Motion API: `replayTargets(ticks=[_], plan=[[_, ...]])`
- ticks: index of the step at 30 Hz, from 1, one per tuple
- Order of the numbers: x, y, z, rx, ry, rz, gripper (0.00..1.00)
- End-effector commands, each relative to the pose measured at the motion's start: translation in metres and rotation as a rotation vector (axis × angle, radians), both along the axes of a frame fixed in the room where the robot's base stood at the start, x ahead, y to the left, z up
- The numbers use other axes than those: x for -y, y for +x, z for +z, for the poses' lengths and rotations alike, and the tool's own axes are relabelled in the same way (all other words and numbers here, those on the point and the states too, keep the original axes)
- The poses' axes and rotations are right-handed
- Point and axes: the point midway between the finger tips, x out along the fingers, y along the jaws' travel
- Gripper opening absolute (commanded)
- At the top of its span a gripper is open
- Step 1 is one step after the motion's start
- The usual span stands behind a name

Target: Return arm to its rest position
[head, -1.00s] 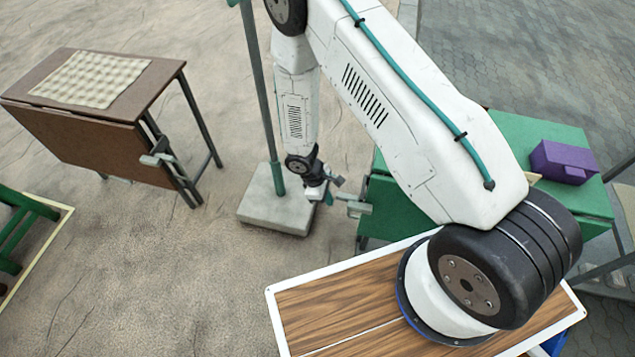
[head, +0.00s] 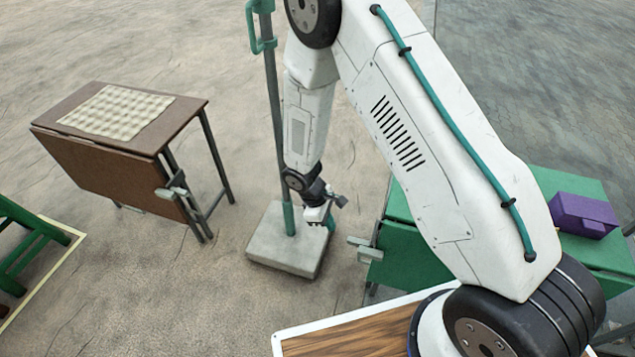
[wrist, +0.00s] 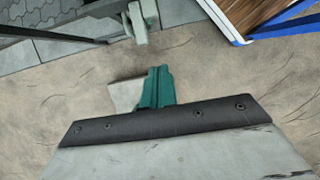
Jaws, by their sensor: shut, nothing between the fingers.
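My white arm reaches up from its base at the lower right, bends at the top of the head view and hangs down at the centre. My gripper (head: 330,222) is at its lower end, small in the head view, above or in front of the concrete block of the stand. In the wrist view the teal fingers (wrist: 156,88) are together with nothing between them. A pale grey patch shows just left of the fingers; I cannot tell whether they touch it.
A brown folding table (head: 190,100) with a woven mat (head: 117,111) stands left. A green table (head: 410,265) with a purple box (head: 584,214) is at right.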

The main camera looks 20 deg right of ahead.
Motion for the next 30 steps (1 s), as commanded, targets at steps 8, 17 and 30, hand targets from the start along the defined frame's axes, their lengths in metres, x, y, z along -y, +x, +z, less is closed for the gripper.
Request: replayTargets(ticks=[8, 17, 30], plan=[[0.005, -0.008, 0.003, -0.025, -0.032, -0.034, 0.0], [0.025, -0.048, 0.077, -0.099, -0.138, -0.233, 0.0], [0.051, -0.09, 0.258, -0.014, -0.113, -0.572, 0.0]])
